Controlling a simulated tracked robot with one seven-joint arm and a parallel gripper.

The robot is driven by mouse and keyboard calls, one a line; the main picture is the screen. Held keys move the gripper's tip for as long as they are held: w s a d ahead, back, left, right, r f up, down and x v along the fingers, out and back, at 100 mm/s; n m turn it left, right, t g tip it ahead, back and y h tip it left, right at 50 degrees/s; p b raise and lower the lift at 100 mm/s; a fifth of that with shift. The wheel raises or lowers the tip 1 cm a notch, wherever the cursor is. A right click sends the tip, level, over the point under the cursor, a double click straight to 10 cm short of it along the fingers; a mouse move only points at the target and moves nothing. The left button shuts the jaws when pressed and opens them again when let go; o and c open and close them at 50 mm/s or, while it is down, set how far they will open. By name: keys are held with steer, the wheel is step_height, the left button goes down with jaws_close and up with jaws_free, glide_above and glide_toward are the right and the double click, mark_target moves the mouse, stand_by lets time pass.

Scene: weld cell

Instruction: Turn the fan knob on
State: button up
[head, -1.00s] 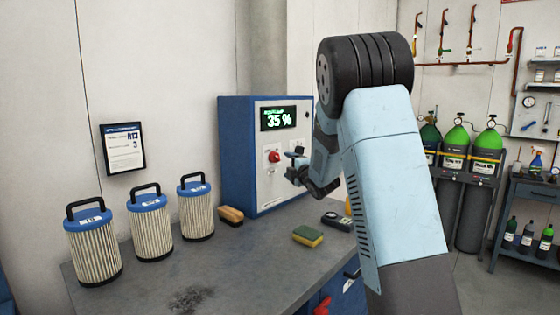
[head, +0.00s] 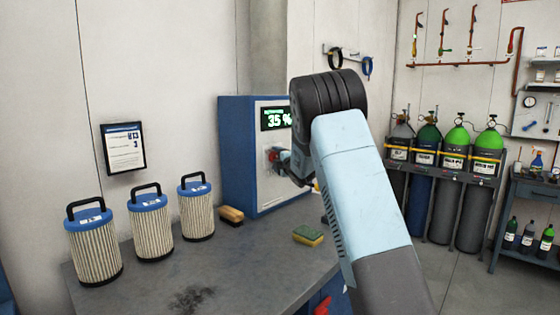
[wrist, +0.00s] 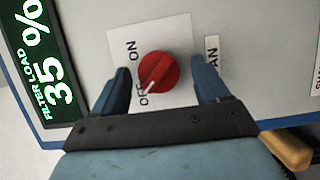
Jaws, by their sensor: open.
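The red round fan knob (wrist: 158,72) is on a white plate (wrist: 178,35) marked ON and OFF, on the front of the blue and grey cabinet (head: 236,160). Its white pointer mark points at OFF. My gripper (wrist: 160,78) is open, with one blue finger on each side of the knob; gaps show between fingers and knob, and I cannot tell the depth. In the head view my gripper (head: 278,158) is at the cabinet face and mostly covers the knob. A label beside the plate is partly hidden and reads "AN".
The cabinet display (head: 276,119) reads 35 %. Several pleated filters (head: 152,230) stand on the bench left of the cabinet. A brush (head: 231,215) and a sponge (head: 308,235) lie on the bench. Gas cylinders (head: 455,180) stand at the right.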

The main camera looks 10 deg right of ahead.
steer(key=c, duration=1)
steer(key=shift+d, duration=0.25)
steer(key=shift+c, duration=0.2)
steer(key=shift+a, duration=0.15)
steer(key=shift+w+r+m+g+y, duration=0.15)
steer(key=shift+m+g+y, duration=0.75)
steer(key=shift+m, duration=1.3)
steer(key=shift+r+m+g+y, duration=0.4)
steer(key=shift+m+g, duration=0.9)
steer(key=shift+m, duration=0.9)
steer(key=shift+w+r+m+g+y, duration=0.1)
steer(key=shift+m+g+y, duration=0.8)
steer(key=shift+m, duration=1.3)
steer(key=shift+d, duration=0.2)
